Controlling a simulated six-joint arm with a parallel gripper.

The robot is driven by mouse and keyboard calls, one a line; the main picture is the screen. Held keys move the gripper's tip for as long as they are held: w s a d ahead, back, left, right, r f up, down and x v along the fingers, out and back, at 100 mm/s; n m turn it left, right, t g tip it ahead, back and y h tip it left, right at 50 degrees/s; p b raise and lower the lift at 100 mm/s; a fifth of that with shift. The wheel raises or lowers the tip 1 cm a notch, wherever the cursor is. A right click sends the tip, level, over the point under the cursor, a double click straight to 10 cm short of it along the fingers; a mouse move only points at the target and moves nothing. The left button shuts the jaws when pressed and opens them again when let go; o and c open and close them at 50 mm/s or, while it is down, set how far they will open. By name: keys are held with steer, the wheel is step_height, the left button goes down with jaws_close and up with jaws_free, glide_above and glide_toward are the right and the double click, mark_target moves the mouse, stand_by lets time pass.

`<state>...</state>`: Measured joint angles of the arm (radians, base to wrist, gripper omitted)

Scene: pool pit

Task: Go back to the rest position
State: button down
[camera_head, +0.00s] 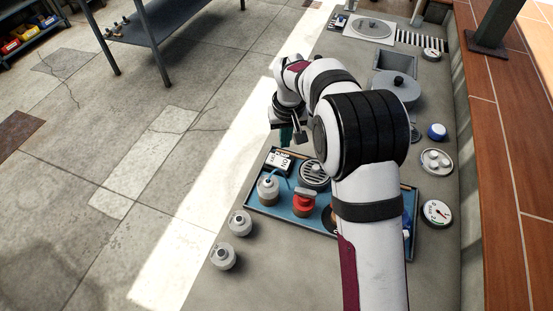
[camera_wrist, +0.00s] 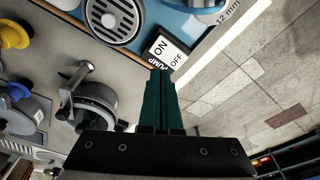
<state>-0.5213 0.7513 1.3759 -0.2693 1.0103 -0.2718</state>
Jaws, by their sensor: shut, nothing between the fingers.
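My gripper (camera_head: 286,136) hangs from my bent arm over the left part of the bench, just beyond the blue tray in the head view. Its narrow dark green fingers (camera_wrist: 161,76) are together in the wrist view, with nothing between them. The black and white pump switch marked ON and OFF (camera_wrist: 163,50) lies right by the fingertips in the wrist view. In the head view the switch (camera_head: 279,162) is at the tray's far left corner. I cannot tell whether the fingertips touch it. My arm hides part of the tray.
The blue tray (camera_head: 257,206) holds a round grate (camera_head: 313,173), a bottle-like fitting (camera_head: 268,188) and a red-topped valve (camera_head: 304,203). Two grey fittings (camera_head: 240,223) (camera_head: 223,257) stand left of it. A gauge (camera_head: 437,213) is at right. A lever valve (camera_wrist: 92,103) is left of the fingers.

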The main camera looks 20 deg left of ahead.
steer(key=s+d+r+m, duration=0.5)
steer(key=s+d+r, duration=0.5)
steer(key=d, duration=0.4)
steer(key=s+d+m+g, duration=0.1)
steer(key=s+d+m, duration=0.2)
steer(key=s, duration=0.8)
steer(key=s+d+m+y, duration=0.1)
steer(key=s+d+m, duration=0.2)
steer(key=s, duration=0.7)
steer(key=shift+s+d+r+m+g, duration=0.2)
steer(key=shift+s+d+m+g, duration=0.15)
steer(key=shift+d, duration=0.75)
